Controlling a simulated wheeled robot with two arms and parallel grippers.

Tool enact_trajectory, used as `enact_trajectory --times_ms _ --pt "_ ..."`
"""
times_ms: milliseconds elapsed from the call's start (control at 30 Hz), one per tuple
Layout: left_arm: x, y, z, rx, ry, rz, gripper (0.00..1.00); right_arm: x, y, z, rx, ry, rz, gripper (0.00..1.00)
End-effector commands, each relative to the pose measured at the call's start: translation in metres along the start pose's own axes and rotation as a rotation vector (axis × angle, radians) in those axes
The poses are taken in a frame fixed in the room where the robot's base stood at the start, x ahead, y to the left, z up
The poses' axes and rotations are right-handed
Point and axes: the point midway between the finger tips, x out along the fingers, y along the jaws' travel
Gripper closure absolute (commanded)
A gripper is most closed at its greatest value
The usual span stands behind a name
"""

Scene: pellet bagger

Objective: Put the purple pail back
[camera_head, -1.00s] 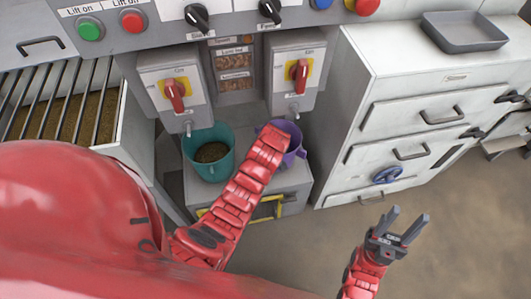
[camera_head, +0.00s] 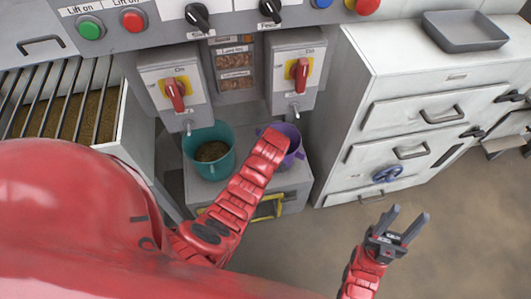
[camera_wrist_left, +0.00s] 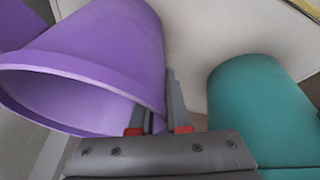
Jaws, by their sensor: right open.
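The purple pail (camera_head: 292,146) is beside the teal pail, partly hidden by my left arm in the head view. In the left wrist view the purple pail (camera_wrist_left: 100,55) fills the left side, with its open mouth toward the lower left. My left gripper (camera_wrist_left: 160,112) has its fingers on either side of the pail's wall, close together and pinching it. I cannot tell whether the pail's base touches the surface below. My right gripper (camera_head: 404,226) is open and empty, over the floor at the right.
The teal pail (camera_head: 221,160) with brown pellets stands on a grey stand (camera_head: 204,191) below two red-handled switch boxes; it also shows in the left wrist view (camera_wrist_left: 255,110). A white drawer cabinet (camera_head: 350,120) stands close on the right, with a grey tray (camera_head: 465,44) on top.

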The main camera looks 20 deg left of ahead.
Motion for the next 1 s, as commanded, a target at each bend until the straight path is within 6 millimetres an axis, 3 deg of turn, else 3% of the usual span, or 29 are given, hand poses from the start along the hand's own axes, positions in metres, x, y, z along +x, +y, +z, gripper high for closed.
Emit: enact_trajectory --times_ms 33,100,500,1000 --pt "-0.001 0.000 0.000 0.000 0.000 0.000 0.75 0.000 0.000 0.000 0.000 0.000 0.000 0.51" --pt "-0.001 0.000 0.000 0.000 0.000 0.000 0.65 0.000 0.000 0.000 0.000 0.000 0.000 0.51" --pt "-0.007 0.001 -0.001 0.001 0.001 0.001 0.65 0.003 0.000 -0.001 0.000 0.000 0.000 0.51" --pt "-0.069 0.002 -0.001 0.001 0.001 0.005 0.65 -0.001 0.000 0.000 0.000 0.000 0.000 0.51"
